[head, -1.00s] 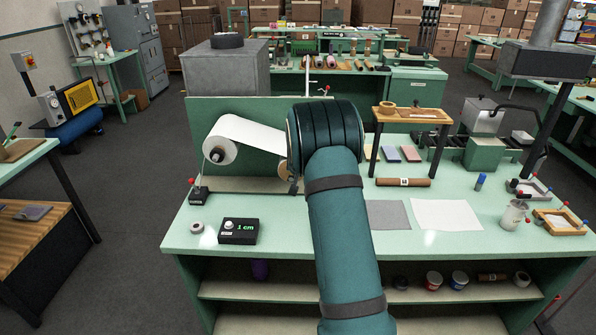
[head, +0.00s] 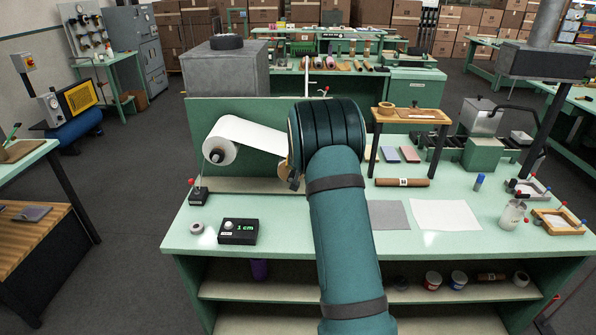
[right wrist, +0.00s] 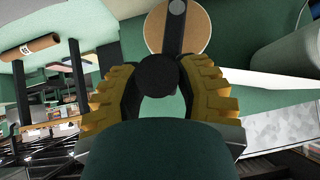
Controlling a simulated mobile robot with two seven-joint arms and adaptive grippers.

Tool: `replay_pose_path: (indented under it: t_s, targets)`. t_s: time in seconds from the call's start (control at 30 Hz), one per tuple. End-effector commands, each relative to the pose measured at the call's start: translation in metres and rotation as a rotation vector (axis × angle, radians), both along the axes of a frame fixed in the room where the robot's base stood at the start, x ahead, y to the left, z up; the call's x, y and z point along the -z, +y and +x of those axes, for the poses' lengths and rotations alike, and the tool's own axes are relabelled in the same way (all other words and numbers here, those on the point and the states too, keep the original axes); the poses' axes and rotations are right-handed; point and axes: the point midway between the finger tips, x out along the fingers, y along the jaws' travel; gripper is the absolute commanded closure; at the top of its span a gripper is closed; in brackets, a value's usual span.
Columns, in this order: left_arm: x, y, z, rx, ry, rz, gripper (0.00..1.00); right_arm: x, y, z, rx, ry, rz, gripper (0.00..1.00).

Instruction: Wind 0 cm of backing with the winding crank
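The winding crank's dark round knob (right wrist: 158,75) sits between the fingers of my right gripper (right wrist: 160,80) in the right wrist view. The dark inner pads meet the knob on both sides, and the gripper looks shut on it. The crank's dark arm runs up to a hub on a tan disc (right wrist: 205,22). In the head view my right arm hides most of the crank. White backing (head: 250,132) runs from a roll (head: 220,151) at left toward the part behind my forearm. A black counter box (head: 238,231) reads 1 cm. My left gripper is not in view.
A green backboard (head: 225,108) stands behind the roll. A small wooden stand (head: 411,115) is right of my forearm, with a brown roll (head: 402,183) before it. Grey and white sheets (head: 446,214) lie on the green bench. The front of the bench is mostly clear.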

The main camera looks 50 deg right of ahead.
Motion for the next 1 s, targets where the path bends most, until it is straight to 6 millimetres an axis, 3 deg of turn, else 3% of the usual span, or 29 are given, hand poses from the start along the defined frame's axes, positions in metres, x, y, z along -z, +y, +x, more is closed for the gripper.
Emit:
replay_pose_path:
  t_s: [0.47, 1.0]
  targets:
    - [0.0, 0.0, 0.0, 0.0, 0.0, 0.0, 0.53, 0.0, 0.008, -0.001, -0.007, 0.007, 0.009, 0.48]
    - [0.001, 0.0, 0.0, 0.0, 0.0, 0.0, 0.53, -0.054, 0.046, -0.041, -0.007, 0.006, 0.009, 0.48]
